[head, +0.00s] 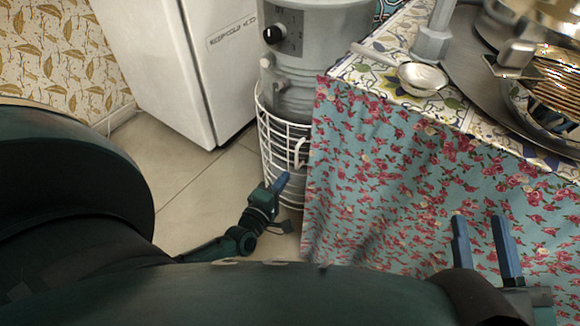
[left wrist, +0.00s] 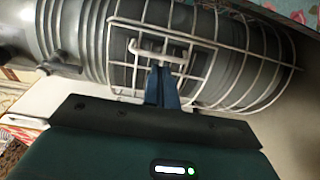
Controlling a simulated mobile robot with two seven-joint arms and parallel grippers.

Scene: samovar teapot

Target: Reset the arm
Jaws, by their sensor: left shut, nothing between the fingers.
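My left gripper (head: 283,180) is low in the head view, in front of the white wire rack around the grey cylinder. Its blue fingers are together and hold nothing. In the left wrist view the shut fingers (left wrist: 162,72) point at the rack's wire handle. I cannot tell whether they touch it. My right gripper (head: 479,219) is at the lower right of the head view, in front of the flowered cloth. Its two blue fingers stand apart with nothing between them.
The white wire rack (head: 272,145) encloses the grey ribbed cylinder (head: 325,35). A flowered tablecloth (head: 385,190) hangs from the table at right, which bears a white ladle (head: 423,77) and a dark tray (head: 470,60). A white refrigerator (head: 165,65) stands behind. Tiled floor (head: 190,190) is clear at left.

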